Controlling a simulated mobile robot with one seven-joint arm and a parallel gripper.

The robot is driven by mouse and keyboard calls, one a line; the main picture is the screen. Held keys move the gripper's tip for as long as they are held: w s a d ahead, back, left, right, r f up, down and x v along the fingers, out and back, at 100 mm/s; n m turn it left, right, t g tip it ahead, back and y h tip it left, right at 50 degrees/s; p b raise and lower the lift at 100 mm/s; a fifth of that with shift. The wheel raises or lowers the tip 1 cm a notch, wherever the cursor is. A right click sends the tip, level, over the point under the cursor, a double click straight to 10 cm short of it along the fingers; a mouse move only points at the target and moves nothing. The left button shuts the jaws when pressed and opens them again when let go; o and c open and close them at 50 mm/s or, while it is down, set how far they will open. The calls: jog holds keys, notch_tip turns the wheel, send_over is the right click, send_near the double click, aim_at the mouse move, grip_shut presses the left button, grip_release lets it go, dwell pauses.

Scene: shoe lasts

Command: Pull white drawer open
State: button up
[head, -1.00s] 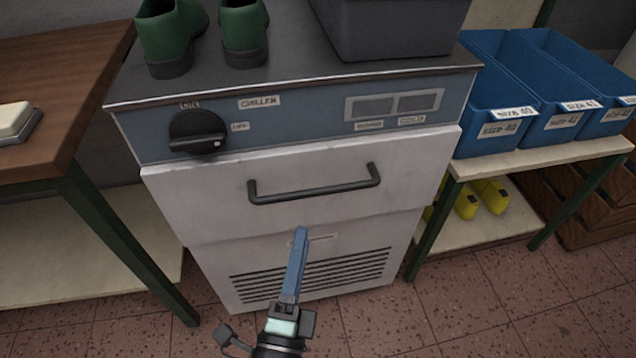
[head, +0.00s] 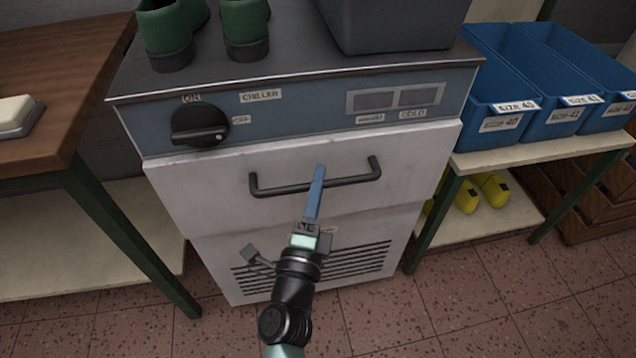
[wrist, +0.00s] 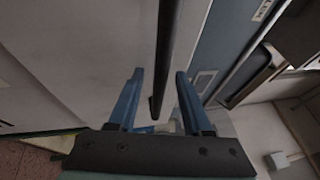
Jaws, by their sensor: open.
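The white drawer (head: 215,205) is the front panel of the chiller, below its blue control strip. It looks shut, close to flush with the cabinet. Its dark bar handle (head: 270,191) runs across the upper part of the panel. My gripper (head: 319,170) is in front of the handle, and its blue fingers cover part of the bar in the head view. In the wrist view the two blue fingers (wrist: 157,75) are apart, with the handle bar (wrist: 162,60) showing in the gap between them. I cannot tell how deep the bar lies between the fingertips.
The chiller has a black knob (head: 200,125) above the drawer. Green boots (head: 168,35) and a grey bin (head: 390,25) stand on top. A wooden table (head: 60,90) is at left, and blue bins (head: 495,90) on a shelf are at right. Tiled floor in front is clear.

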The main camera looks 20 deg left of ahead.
jog(key=shift+w, duration=0.3)
grip_shut()
dwell(1.3)
